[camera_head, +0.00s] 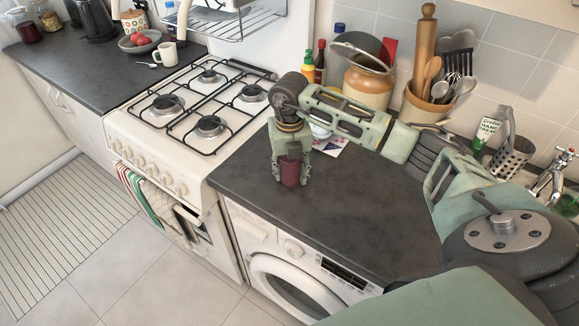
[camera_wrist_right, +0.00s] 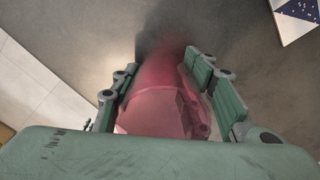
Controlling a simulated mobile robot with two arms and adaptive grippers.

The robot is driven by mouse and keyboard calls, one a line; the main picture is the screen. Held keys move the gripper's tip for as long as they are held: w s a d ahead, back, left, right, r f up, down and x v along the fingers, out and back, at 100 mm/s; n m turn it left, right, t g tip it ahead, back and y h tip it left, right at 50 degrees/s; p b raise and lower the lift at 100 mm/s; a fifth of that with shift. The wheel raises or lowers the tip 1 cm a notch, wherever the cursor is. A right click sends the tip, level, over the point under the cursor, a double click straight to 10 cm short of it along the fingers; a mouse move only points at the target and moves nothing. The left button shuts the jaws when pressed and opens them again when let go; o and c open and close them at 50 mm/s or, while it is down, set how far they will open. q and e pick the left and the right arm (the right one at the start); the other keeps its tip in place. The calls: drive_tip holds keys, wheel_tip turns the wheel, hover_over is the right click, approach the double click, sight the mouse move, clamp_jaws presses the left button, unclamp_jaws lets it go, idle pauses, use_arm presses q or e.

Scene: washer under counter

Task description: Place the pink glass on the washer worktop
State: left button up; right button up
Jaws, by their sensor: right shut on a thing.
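The pink glass (camera_head: 290,171) is between the fingers of my right gripper (camera_head: 290,168), which points down. The gripper is shut on it. The glass looks upright, over the front left part of the dark worktop (camera_head: 330,215) above the washer (camera_head: 290,275). It is at or just above the surface; I cannot tell if it touches. In the right wrist view the glass (camera_wrist_right: 165,95) fills the space between the two green fingers (camera_wrist_right: 160,100), with a dark shadow beyond it. My left gripper is not in view.
A white gas stove (camera_head: 190,115) stands to the left. Behind the gripper are a patterned card (camera_head: 329,146), a brown crock (camera_head: 368,85) and a utensil pot (camera_head: 428,105). A sink tap (camera_head: 552,175) is at the right. The worktop's front middle is clear.

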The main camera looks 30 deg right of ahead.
drive_tip(key=shift+f, duration=0.15)
drive_tip(key=o, duration=1.3)
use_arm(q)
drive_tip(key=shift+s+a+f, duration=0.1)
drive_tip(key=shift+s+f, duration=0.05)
use_arm(e)
drive_tip(key=shift+r, duration=0.2)
use_arm(q)
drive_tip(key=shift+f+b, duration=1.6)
drive_tip(key=shift+b, duration=0.1)
use_arm(e)
wheel_tip(320, 180, up, 12)
